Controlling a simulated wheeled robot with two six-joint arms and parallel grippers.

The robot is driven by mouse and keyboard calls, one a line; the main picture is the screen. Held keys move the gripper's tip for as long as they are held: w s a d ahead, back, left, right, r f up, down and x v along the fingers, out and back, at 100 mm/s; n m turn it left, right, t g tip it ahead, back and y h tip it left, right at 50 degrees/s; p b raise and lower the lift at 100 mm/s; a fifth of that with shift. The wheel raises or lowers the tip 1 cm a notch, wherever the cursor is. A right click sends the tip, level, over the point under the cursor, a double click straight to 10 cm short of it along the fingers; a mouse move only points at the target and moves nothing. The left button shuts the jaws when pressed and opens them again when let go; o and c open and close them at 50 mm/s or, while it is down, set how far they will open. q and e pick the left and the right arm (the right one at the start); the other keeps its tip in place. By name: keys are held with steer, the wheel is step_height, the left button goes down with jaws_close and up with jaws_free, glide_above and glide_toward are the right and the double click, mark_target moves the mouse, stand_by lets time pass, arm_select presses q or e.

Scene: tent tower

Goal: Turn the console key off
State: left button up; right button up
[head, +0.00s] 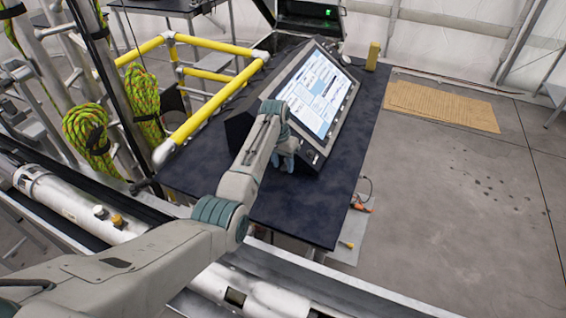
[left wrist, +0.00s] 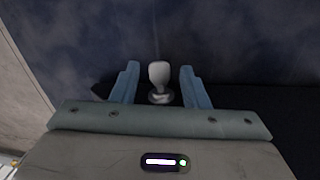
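The console (head: 312,95) stands tilted on a dark table, with a lit screen (head: 318,92) facing up and to the right. My left gripper (head: 284,158) is at the console's near end, low by its lower front corner. In the left wrist view a small pale key (left wrist: 159,75) with a round metal base stands between the two blue fingers of my left gripper (left wrist: 158,85). The fingers are apart, with a gap on each side of the key. In the head view the key is hidden behind the gripper and arm. My right gripper is not in view.
The dark table (head: 345,170) has bare room to the right of the console. Yellow rails (head: 215,105) and coiled green ropes (head: 140,92) stand to the left. A small yellow object (head: 373,56) stands at the table's far right. An open case (head: 310,17) is behind the console.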

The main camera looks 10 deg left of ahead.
arm_select(q)
steer(key=shift+r, duration=0.15)
steer(key=shift+w+r, duration=0.1)
steer(key=shift+r, duration=0.2)
step_height(320, 180, up, 10)
steer(key=a+b, duration=0.1)
steer(key=b, duration=0.3)
steer(key=shift+a, duration=0.2)
steer(key=shift+c, duration=0.3)
